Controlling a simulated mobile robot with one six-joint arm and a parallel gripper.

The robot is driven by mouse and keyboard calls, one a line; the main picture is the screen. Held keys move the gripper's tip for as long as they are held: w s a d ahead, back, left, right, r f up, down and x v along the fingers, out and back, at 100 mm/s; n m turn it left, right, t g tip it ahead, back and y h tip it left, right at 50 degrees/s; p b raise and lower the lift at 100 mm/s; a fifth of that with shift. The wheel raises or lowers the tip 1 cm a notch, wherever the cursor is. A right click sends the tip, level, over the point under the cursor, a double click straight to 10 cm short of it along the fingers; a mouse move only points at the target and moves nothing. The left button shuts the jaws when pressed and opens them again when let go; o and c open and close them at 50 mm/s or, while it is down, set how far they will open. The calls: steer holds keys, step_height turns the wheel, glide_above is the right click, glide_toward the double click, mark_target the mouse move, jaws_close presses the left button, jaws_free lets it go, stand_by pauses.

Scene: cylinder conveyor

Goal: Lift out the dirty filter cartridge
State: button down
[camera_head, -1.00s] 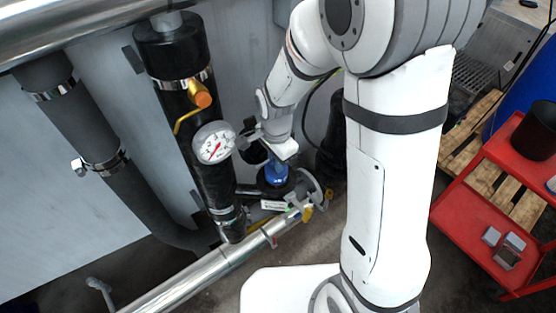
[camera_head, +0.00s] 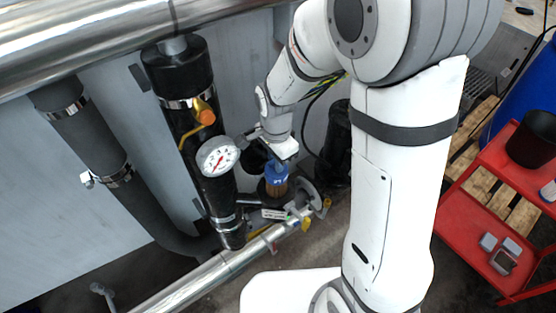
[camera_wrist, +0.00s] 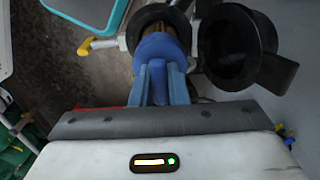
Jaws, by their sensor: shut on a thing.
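The dirty filter cartridge (camera_head: 276,188) has a blue cap and a brown body. My gripper (camera_head: 280,163) is above it and shut on the blue cap, which also shows between the blue fingers in the wrist view (camera_wrist: 158,50). The brown body stands partly up out of the black filter housing (camera_head: 262,198). The cartridge's lower end is hidden inside the housing. In the wrist view the brown body shows beyond the cap, with the housing's black rim (camera_wrist: 160,14) around it.
A round pressure gauge (camera_head: 217,157) on a black insulated pipe stands just left of the cartridge. A black open cup-like part (camera_wrist: 238,48) is close to the right of my gripper in the wrist view. A red cart (camera_head: 490,205) stands at the right.

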steer(key=shift+r+p, duration=1.4)
steer(key=shift+r, duration=0.8)
